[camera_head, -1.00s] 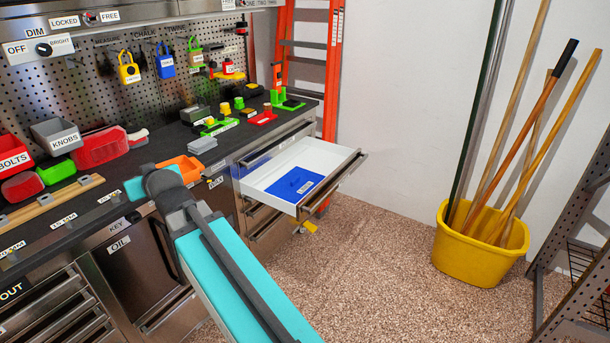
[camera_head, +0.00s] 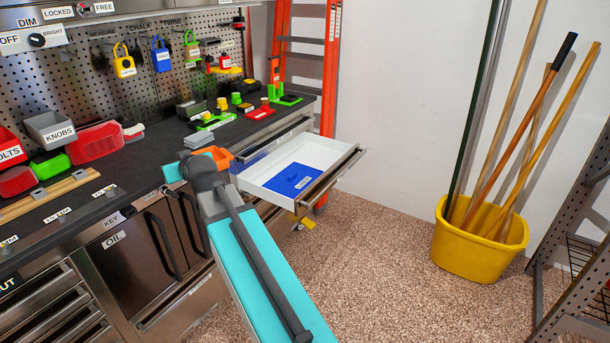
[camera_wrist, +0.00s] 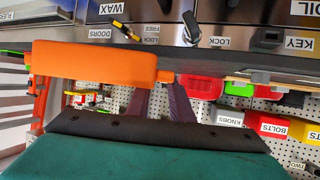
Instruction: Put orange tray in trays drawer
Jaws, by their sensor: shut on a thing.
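The orange tray (camera_wrist: 92,62) fills the upper left of the wrist view, held up off the counter. In the head view only a bit of it (camera_head: 219,155) shows past my arm. My gripper (camera_wrist: 160,98) is shut on the orange tray; its dark fingers reach toward the tray's edge, and the contact is partly hidden. In the head view my arm hides the fingertips. The open drawer (camera_head: 325,147) is white inside, with a blue tray (camera_head: 291,180) lying in it. The orange tray is left of the drawer in the head view.
The dark counter (camera_head: 150,160) carries bins, a red box (camera_head: 95,144) and several small coloured holders toward the back. An orange ladder (camera_head: 332,70) stands behind the drawer. A yellow bucket (camera_head: 478,250) with poles stands at right. The floor between is clear.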

